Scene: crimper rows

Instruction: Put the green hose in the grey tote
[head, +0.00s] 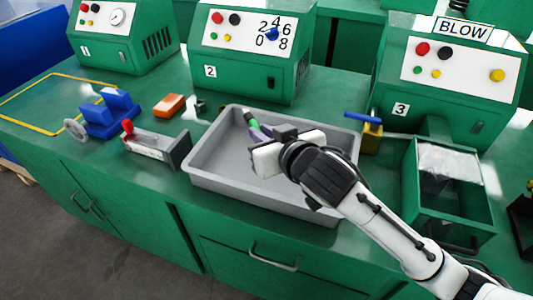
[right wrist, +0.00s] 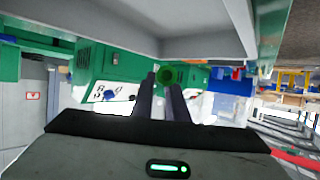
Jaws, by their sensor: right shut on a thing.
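The grey tote (head: 205,158) is a wide, shallow tray on the green bench, in the middle of the head view. My right gripper (head: 256,127) is above the tote and shut on the green hose (head: 249,117). In the right wrist view the hose (right wrist: 168,75) shows as a green ring between the tips of the two dark fingers. The tote's grey side (right wrist: 205,38) fills the top of that view. My left gripper is not in view.
Right are a brass valve with a blue lever (head: 371,136) and a green bin (head: 450,205). Green machines stand behind.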

